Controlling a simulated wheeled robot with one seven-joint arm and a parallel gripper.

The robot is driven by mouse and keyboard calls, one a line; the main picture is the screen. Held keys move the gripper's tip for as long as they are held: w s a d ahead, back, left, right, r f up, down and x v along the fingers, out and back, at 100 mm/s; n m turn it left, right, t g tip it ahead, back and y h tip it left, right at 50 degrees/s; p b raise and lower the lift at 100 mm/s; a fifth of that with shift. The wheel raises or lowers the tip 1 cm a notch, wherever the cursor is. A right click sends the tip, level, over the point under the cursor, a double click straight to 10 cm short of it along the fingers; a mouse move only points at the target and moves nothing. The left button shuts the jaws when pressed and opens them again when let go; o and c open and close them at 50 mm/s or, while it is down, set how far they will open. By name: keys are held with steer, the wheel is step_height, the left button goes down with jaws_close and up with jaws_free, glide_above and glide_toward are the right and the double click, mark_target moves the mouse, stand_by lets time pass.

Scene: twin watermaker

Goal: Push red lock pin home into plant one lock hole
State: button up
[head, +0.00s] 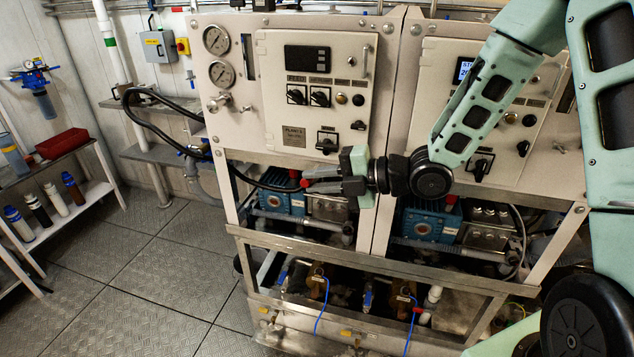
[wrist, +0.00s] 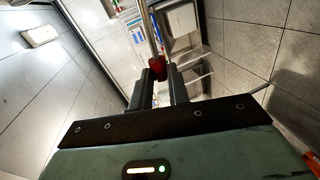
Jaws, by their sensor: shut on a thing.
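My gripper (head: 308,180) reaches in from the right across the front of the left cabinet, plant one (head: 292,138), just below its control panel. Its dark fingers point left and are shut on the red lock pin (head: 304,183), of which only a small red part shows at the fingertips. In the wrist view the red lock pin (wrist: 157,66) sits between the tips of my gripper (wrist: 161,72), with a pale rod-like part in line beyond it. I cannot make out the lock hole in either view, nor whether the pin touches it.
A black hose (head: 262,184) runs from the left wall to the cabinet close to my fingertips. Blue pumps (head: 282,198) sit in the open bay below. The second cabinet (head: 432,75) stands at right. A shelf with bottles and a red bin (head: 62,143) is at left; the floor between (head: 150,268) is clear.

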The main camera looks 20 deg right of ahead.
steer(key=shift+w+d+f, duration=0.2)
steer(key=shift+w+d, duration=0.65)
steer(key=shift+w, duration=0.35)
steer(key=shift+w+d+f, duration=0.15)
steer(key=shift+w+d, duration=0.7)
steer(key=shift+w, duration=0.3)
steer(key=shift+b, duration=0.6)
stand_by(0.3)
steer(key=shift+w+d+f, duration=0.1)
steer(key=shift+w+d, duration=0.5)
steer(key=shift+w, duration=0.25)
steer(key=shift+w+d+f, duration=0.1)
steer(key=shift+w+d, duration=0.5)
steer(key=shift+w, duration=0.2)
stand_by(0.4)
steer(key=o, duration=0.9)
steer(key=shift+s, duration=0.1)
